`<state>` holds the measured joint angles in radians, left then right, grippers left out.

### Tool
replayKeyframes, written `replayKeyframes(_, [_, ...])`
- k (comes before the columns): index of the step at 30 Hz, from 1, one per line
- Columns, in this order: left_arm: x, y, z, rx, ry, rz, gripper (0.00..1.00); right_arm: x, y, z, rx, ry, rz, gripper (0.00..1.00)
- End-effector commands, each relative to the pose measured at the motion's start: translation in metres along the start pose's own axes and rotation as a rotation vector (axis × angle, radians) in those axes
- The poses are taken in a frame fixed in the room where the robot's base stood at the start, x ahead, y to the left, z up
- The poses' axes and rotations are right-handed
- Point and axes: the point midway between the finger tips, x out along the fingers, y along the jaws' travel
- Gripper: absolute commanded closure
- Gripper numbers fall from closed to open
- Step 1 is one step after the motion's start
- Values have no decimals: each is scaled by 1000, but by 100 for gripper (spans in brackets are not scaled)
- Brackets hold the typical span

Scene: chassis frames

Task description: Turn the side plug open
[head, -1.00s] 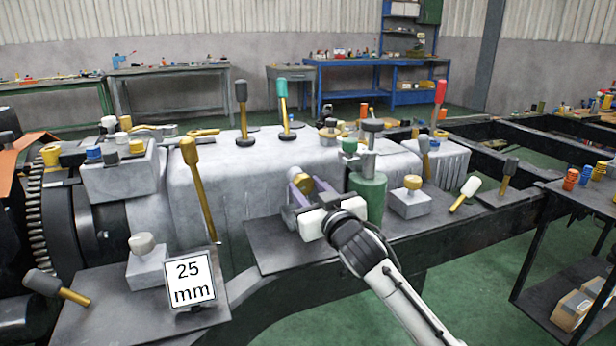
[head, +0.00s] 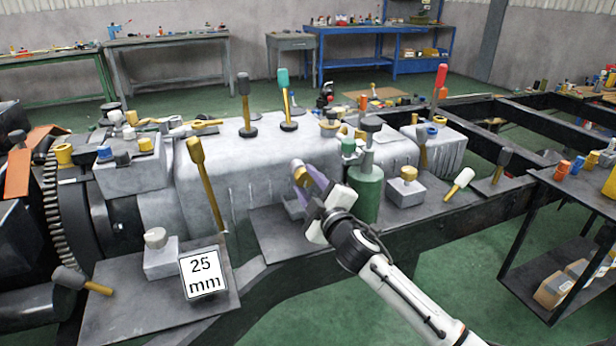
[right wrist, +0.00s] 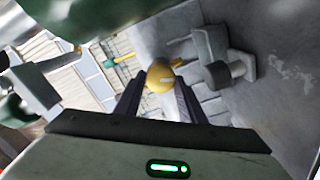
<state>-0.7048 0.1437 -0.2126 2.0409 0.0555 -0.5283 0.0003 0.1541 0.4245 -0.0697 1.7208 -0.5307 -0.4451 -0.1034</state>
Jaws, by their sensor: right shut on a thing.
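The yellow side plug (head: 299,176) sits at the side of the grey housing (head: 268,170), low on its near face. My right gripper (head: 306,180) reaches it from the front right, with its purple-grey fingers on either side of the plug. In the right wrist view the plug (right wrist: 161,75) is a rounded yellow head with a short pale mark, held between the two dark fingertips (right wrist: 158,82). The gripper is shut on it, and its body is tilted. The fingers partly hide the plug in the head view. My left gripper is not in view.
A green bottle-like cylinder (head: 367,190) stands close right of my right gripper. A grey block with a yellow knob (head: 408,173) is further right. A tall yellow-handled lever (head: 207,185) and a "25 mm" sign (head: 203,273) stand to the left. Green floor (head: 330,300) is open in front.

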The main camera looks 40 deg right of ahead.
Motion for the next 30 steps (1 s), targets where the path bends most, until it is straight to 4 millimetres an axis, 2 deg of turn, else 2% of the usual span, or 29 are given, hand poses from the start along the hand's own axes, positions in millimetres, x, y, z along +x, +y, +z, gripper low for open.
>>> replayKeyframes(12, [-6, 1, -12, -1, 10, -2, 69, 0, -1, 0, -174, 0, -2, 86])
replayKeyframes(28, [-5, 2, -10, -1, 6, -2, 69, 0, -2, 0, -191, 0, -2, 86])
replayKeyframes(29, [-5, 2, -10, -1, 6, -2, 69, 0, -2, 0, -191, 0, -2, 59])
replayKeyframes(30, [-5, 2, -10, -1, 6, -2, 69, 0, -2, 0, -191, 0, -2, 52])
